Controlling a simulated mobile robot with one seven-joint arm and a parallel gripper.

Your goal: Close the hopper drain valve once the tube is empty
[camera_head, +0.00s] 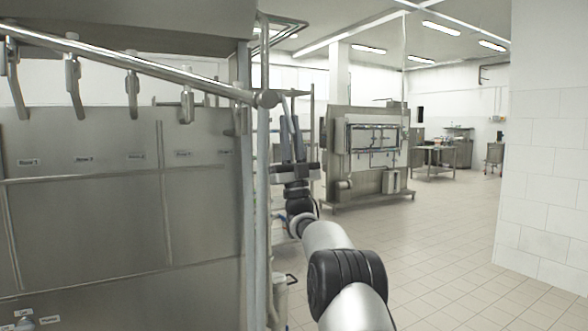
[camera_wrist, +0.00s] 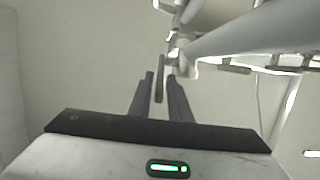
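My gripper (camera_head: 290,120) is raised beside the right end of the steel machine in the head view. In the wrist view its two dark fingers (camera_wrist: 161,80) are apart. A narrow grey lever (camera_wrist: 159,78) hangs between them, with a gap visible on each side. The lever hangs from a metal valve fitting (camera_wrist: 182,62) near a thick pale pipe (camera_wrist: 250,30). I cannot tell from its look whether this is the hopper drain valve, or whether the valve is open or shut. No tube contents can be made out.
A slanted steel pipe (camera_head: 150,72) with several hanging valve handles (camera_head: 133,84) crosses the machine's front panel (camera_head: 85,215). A vertical post (camera_head: 263,190) stands just left of my gripper. Another machine (camera_head: 372,150) stands farther back. The tiled floor (camera_head: 450,250) at right is clear.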

